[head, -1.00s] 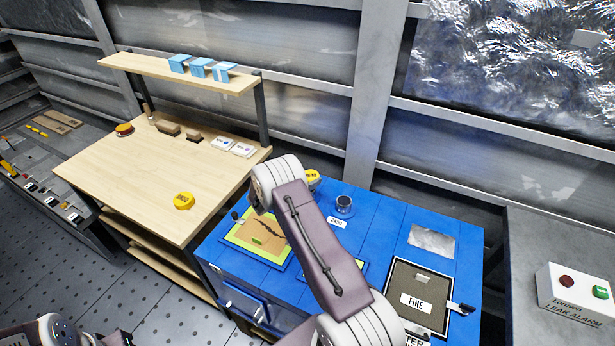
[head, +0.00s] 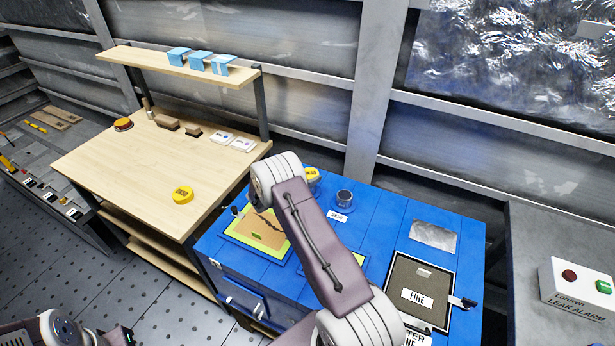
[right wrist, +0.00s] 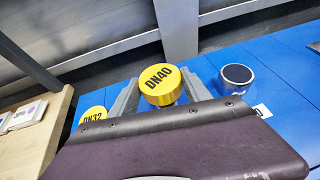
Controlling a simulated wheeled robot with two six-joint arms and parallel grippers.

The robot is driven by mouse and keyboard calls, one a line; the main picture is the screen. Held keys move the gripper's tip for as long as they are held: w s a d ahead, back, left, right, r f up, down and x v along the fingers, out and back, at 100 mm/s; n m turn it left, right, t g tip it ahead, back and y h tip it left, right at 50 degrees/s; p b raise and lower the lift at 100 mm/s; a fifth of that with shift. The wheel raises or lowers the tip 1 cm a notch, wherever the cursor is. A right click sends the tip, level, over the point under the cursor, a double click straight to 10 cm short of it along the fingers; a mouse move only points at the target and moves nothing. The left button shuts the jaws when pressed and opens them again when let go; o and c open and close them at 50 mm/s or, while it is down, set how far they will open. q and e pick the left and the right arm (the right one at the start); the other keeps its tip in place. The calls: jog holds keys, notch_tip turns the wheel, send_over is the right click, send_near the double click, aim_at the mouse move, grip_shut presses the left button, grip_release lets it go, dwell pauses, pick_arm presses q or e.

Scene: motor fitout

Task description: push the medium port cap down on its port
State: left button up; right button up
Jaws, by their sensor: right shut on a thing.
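The medium port cap, yellow and marked DN40 (right wrist: 160,84), stands upright between the fingers of my right gripper (right wrist: 162,92) in the right wrist view. The gripper is shut on it. The port under it is hidden, so I cannot tell how far down the cap sits. In the head view a yellow cap (head: 312,174) shows behind my right wrist on the blue bench (head: 385,215); that wrist hides the fingers. Part of my left arm's end (head: 118,338) shows at the bottom left edge, with its fingers unclear.
A DN32 cap (right wrist: 93,115) stands left of the held cap, and an uncapped round port (right wrist: 237,74) stands right of it. Another yellow cap (head: 182,195) lies on the wooden table (head: 120,180). A leak alarm box (head: 580,288) stands at far right.

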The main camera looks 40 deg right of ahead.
jog(key=shift+f+b, duration=1.1)
jog(key=shift+f, duration=0.1)
jog(key=shift+f, duration=0.1)
jog(key=shift+f+b, duration=0.35)
jog(key=shift+b, duration=0.2)
jog(key=shift+f+b, duration=0.7)
jog(key=shift+b, duration=0.25)
dwell(1.4)
jog(key=o, duration=1.4)
